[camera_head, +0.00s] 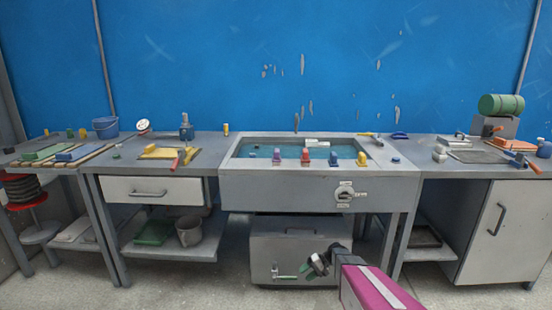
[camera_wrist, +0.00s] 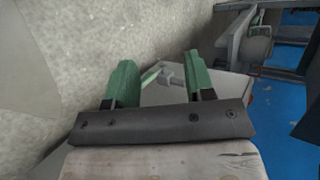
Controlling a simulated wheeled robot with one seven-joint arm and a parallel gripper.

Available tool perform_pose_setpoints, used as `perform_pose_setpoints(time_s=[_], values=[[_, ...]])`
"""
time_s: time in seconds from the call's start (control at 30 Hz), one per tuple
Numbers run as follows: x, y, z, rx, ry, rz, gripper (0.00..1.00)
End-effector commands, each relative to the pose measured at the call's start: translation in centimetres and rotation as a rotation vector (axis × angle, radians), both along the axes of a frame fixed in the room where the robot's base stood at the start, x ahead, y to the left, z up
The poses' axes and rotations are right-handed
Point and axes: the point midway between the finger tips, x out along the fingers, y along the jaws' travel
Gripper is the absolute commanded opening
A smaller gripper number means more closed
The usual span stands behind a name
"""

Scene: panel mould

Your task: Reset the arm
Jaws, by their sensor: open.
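My gripper (camera_head: 318,266) is in front of the grey cabinet under the middle bench, low in the head view. In the wrist view my gripper (camera_wrist: 158,85) shows two green fingers standing well apart, with nothing between them that is held. My arm, magenta and white, reaches in from the lower right of the head view. Behind the fingers, the wrist view shows part of a grey cabinet (camera_wrist: 170,95) with a handle. The head view shows this cabinet (camera_head: 310,240) with its lever handle (camera_head: 284,272) just left of my gripper.
The middle bench has a recessed tray (camera_head: 240,150) with several coloured pieces on its front edge and a rotary switch (camera_head: 345,194) on its front. The floor in front is clear.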

Motion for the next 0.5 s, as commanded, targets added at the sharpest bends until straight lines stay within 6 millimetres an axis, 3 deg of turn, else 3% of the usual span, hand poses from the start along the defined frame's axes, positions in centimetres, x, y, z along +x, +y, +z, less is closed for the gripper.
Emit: perform_pose_setpoints(time_s=[0.03,0.2,0.4,0.5], values=[[-3.3,0.5,3.4,-0.092,-0.004,0.016,0.49],[-9.5,-0.2,10.5,-0.426,-0.04,0.035,0.49],[-15.5,-2.3,17.7,-0.755,-0.142,0.011,0.49],[-17.1,-3.1,20.1,-0.859,-0.189,-0.007,0.49]])
